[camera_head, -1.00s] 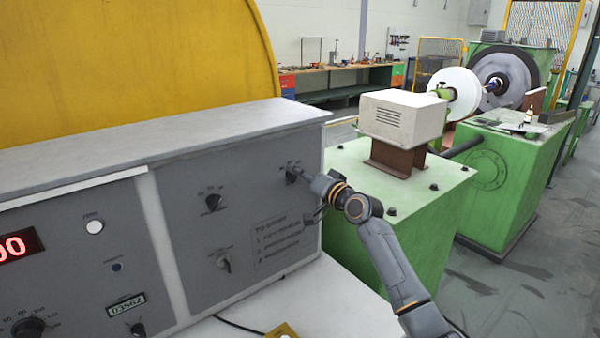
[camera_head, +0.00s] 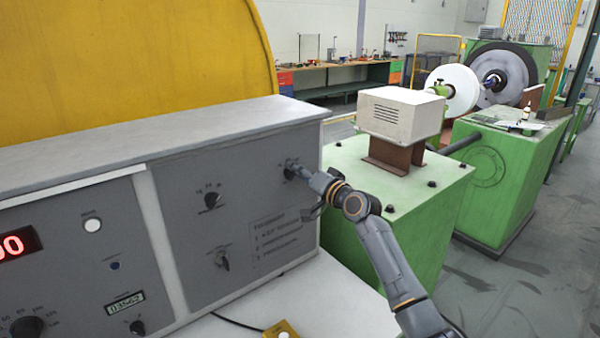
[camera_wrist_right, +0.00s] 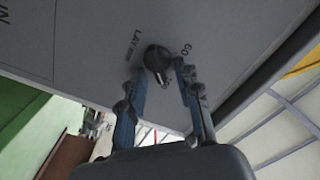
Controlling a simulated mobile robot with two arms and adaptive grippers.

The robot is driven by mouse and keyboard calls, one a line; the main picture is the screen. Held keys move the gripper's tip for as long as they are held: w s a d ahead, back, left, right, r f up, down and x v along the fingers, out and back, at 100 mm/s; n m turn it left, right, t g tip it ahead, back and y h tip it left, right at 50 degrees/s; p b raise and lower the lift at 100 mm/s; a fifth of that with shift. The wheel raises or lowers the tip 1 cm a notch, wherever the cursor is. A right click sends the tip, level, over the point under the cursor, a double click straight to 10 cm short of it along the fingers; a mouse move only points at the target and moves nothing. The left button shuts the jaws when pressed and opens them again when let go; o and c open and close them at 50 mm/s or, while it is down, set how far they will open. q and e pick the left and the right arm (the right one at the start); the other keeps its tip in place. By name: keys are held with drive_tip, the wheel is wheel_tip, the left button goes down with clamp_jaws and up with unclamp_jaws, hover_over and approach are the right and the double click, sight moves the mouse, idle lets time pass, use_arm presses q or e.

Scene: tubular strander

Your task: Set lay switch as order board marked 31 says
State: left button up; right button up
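The lay switch (camera_wrist_right: 157,60) is a dark round knob with a pointer bar on the grey panel, by the printed words "LAY" and "60" in the right wrist view. In the head view the lay switch (camera_head: 290,170) is at the panel's upper right, partly hidden by my right gripper (camera_head: 298,171). In the wrist view my right gripper (camera_wrist_right: 160,72) has one finger on each side of the knob, with a gap showing around the pointer bar. Whether a fingertip touches the knob is unclear. My left gripper and an order board marked 31 are not in view.
The grey panel (camera_head: 240,235) also bears an upper knob (camera_head: 211,200), a lower knob (camera_head: 222,259) and printed text. A red display (camera_head: 15,245) is at left. A green machine base (camera_head: 400,190) with a white box (camera_head: 402,113) stands right of the panel, close to my right arm.

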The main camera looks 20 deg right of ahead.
drive_tip(key=shift+s, duration=0.15)
drive_tip(key=v, duration=1.2)
